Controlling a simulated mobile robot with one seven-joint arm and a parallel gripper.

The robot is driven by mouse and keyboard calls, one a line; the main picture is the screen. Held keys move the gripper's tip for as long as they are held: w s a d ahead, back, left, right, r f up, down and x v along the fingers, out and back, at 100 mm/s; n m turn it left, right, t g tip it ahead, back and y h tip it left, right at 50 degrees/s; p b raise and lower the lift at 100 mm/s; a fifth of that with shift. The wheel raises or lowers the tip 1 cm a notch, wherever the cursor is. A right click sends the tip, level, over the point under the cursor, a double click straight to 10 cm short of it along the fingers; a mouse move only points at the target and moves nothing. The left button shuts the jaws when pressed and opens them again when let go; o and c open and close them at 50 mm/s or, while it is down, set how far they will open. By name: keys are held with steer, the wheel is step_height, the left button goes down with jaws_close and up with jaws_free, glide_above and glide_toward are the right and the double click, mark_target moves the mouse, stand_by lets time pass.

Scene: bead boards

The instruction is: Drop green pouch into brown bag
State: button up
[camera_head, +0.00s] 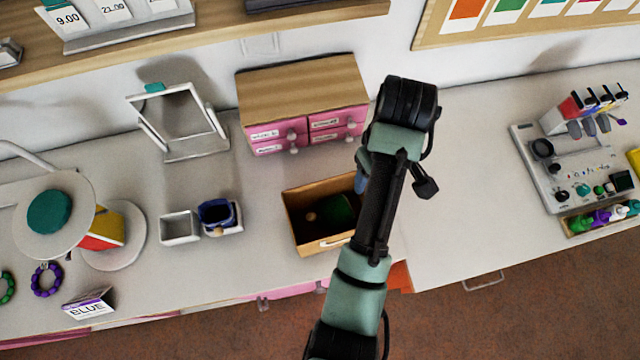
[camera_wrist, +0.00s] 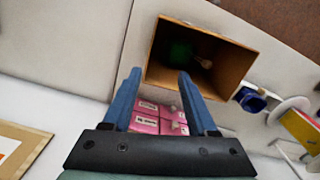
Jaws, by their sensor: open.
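The brown bag (camera_head: 320,245) stands open-topped on the white counter, left of my arm in the head view. It also shows in the wrist view (camera_wrist: 238,68), just beyond my fingertips. The green pouch (camera_head: 341,209) appears to lie inside the bag, dark and shaded; it is a dim green patch in the wrist view (camera_wrist: 180,50). My gripper (camera_wrist: 158,76) is open, with nothing between its blue fingers. It is above the bag's near edge in the wrist view. In the head view my arm hides most of the gripper and the bag's right side.
A pink drawer unit (camera_head: 305,105) with a wooden top stands behind the bag. A small white box (camera_head: 180,228) and a blue container (camera_head: 217,215) sit left of it. A framed mirror (camera_head: 180,115) stands farther back. Counter right of my arm is clear up to a grey machine (camera_head: 570,170).

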step_height(320, 180, up, 3)
steer(key=shift+f+p, duration=0.1)
steer(key=shift+p, duration=0.9)
